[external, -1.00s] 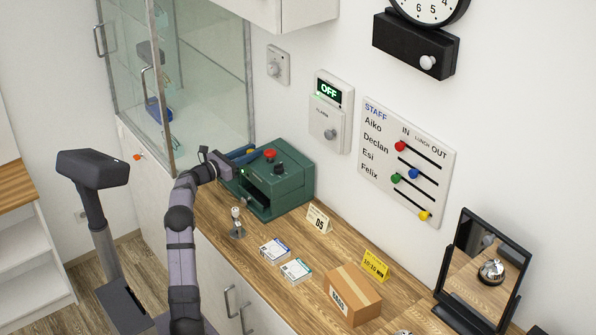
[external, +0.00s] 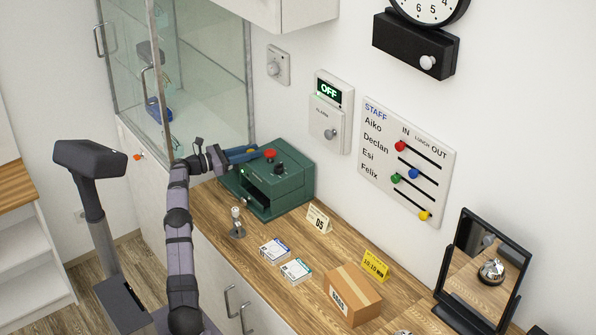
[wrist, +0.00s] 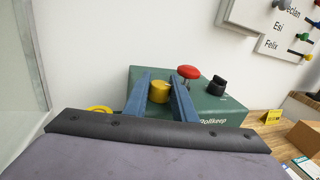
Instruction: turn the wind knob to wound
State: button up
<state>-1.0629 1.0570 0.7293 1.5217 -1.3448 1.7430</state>
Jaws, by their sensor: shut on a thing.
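A green box (external: 285,190) stands on the counter against the wall; part of a name shows on it in the wrist view (wrist: 205,117). A yellow round knob (wrist: 159,91) is at its back left. My gripper (wrist: 160,83) has its two blue fingers on either side of this knob, shut on it. In the external view my gripper (external: 254,153) reaches across the box's left side, and its fingers largely hide the knob. I see no wind or wound marking. A red button (wrist: 188,72) and a black knob (wrist: 217,86) sit to the right on the box top.
A glass cabinet (external: 200,85) stands close on the left. A metal stand (external: 237,225), a card (external: 318,219), small packets (external: 275,251) and a carton (external: 352,293) lie along the counter. An alarm panel (external: 331,110) and a staff board (external: 408,160) hang on the wall.

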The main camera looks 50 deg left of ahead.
dwell(0.4)
jog(key=o, duration=1)
jog(key=shift+o, duration=0.2)
jog(key=b+v, duration=0.1)
jog(key=v, duration=0.6)
jog(key=shift+b, duration=0.3)
jog(key=shift+s+r, duration=0.15)
